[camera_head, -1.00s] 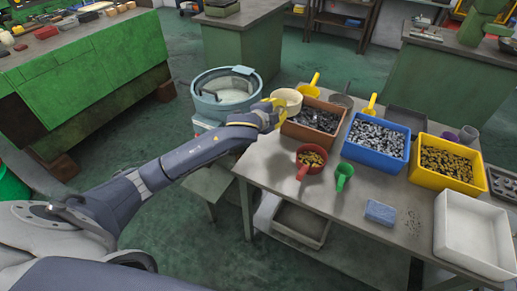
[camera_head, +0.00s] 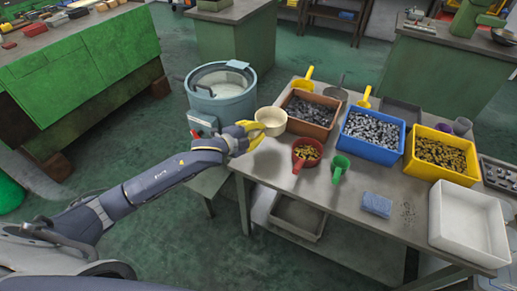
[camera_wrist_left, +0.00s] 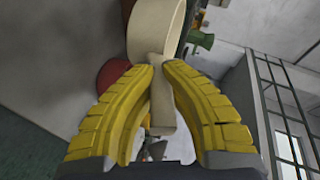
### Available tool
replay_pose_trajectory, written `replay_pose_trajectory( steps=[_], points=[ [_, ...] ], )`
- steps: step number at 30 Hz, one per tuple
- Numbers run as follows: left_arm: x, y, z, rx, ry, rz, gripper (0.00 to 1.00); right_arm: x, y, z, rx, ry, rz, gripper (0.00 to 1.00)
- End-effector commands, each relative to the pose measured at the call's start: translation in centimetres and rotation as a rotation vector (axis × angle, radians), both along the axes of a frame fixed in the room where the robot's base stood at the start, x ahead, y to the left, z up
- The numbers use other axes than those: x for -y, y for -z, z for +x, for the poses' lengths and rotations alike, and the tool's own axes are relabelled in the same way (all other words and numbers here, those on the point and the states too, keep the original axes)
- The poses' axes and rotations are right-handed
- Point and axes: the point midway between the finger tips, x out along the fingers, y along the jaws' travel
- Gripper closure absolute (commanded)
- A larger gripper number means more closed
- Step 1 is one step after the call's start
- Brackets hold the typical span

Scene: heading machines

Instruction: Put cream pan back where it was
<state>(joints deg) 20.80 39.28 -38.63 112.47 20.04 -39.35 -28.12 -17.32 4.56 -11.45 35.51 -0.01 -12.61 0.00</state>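The cream pan (camera_head: 270,120) is a small round cream-coloured pan with a handle. In the head view it is held over the table's left edge, left of the brown bin. My left gripper (camera_head: 252,133), with yellow fingers, is shut on its handle. The left wrist view shows the cream pan (camera_wrist_left: 158,28) beyond the fingertips, with its handle between the yellow fingers of the gripper (camera_wrist_left: 160,75). Whether the pan touches the table is hard to tell; a shadow lies on the table just below it. My right gripper is not in view.
On the table (camera_head: 262,172) stand a brown bin (camera_head: 307,127), a blue bin (camera_head: 370,149), a yellow bin (camera_head: 437,171) and a white tray (camera_head: 467,230). A red pan (camera_head: 306,153), a green scoop (camera_head: 340,167) and a blue sponge (camera_head: 377,205) lie in front. A round tub (camera_head: 222,105) stands left.

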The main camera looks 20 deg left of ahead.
Motion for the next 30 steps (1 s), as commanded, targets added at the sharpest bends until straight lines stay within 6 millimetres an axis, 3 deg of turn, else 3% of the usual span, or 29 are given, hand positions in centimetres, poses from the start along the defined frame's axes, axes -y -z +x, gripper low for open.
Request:
replay_pose_trajectory(
  steps=[3,7,16,24,30],
  points=[
    [0.0,2.4,0.0,-0.002,-0.001,-0.001,1.00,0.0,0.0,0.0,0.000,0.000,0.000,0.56],
    [0.0,4.1,0.0,0.000,-0.001,-0.001,1.00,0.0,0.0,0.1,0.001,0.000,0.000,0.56],
    [0.0,5.8,0.1,0.002,-0.001,-0.001,1.00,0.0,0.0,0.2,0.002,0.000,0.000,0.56],
    [0.0,9.0,0.0,0.000,-0.001,-0.002,1.00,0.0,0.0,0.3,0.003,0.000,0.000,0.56],
    [0.0,9.7,0.0,0.003,0.000,-0.001,1.00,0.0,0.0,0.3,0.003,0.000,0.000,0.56]
  ],
)
